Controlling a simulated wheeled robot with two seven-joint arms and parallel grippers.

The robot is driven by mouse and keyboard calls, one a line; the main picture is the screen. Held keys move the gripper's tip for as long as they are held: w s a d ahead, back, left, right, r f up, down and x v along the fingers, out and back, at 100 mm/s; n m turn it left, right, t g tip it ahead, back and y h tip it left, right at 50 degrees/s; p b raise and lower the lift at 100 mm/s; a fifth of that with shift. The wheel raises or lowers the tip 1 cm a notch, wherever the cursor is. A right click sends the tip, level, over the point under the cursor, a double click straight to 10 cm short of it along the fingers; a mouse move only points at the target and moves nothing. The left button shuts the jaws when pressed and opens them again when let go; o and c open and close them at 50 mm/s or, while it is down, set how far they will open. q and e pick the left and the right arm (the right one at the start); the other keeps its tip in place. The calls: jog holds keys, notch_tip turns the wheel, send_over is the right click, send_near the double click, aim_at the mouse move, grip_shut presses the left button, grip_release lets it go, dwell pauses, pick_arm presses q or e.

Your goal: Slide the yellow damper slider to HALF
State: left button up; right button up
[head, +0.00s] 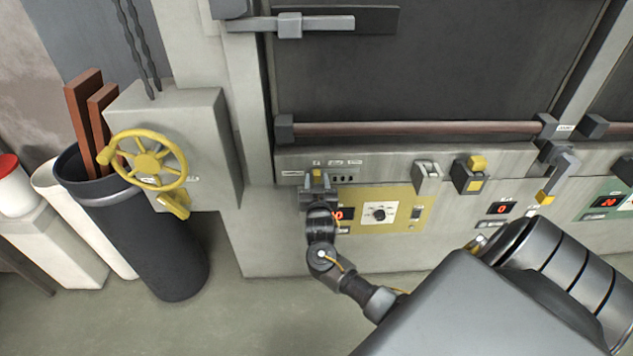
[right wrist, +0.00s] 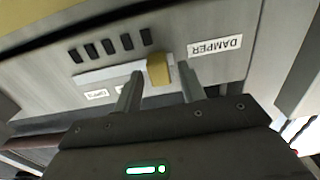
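The yellow damper slider (head: 317,174) sits on the grey panel under the oven door, just above my right gripper. In the right wrist view the yellow slider knob (right wrist: 158,70) is at the end of its pale track (right wrist: 105,74) nearest the DAMPER label (right wrist: 214,46). My right gripper (head: 318,187) is at the panel. In the right wrist view its two fingers (right wrist: 160,82) stand apart on either side of the knob, with small gaps showing. The smaller labels along the track are too small to read surely. My left gripper is not in view.
A yellow panel with a dial (head: 379,214) lies below right of the slider. A grey lever (head: 428,175) and a yellow-topped switch (head: 470,174) stick out further right. A yellow handwheel (head: 148,160) and a dark bin (head: 145,240) stand left.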

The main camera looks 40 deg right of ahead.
grip_shut()
jog(key=s+d, duration=0.2)
jog(key=s+d+p, duration=0.1)
jog(key=d, duration=0.2)
jog(key=shift+s, duration=0.4)
jog(key=shift+a, duration=0.1)
jog(key=shift+o, duration=0.7)
grip_release()
jog(key=shift+w, duration=0.1)
jog(key=b, duration=0.2)
send_near(335, 170)
jog(key=shift+v, duration=2.9)
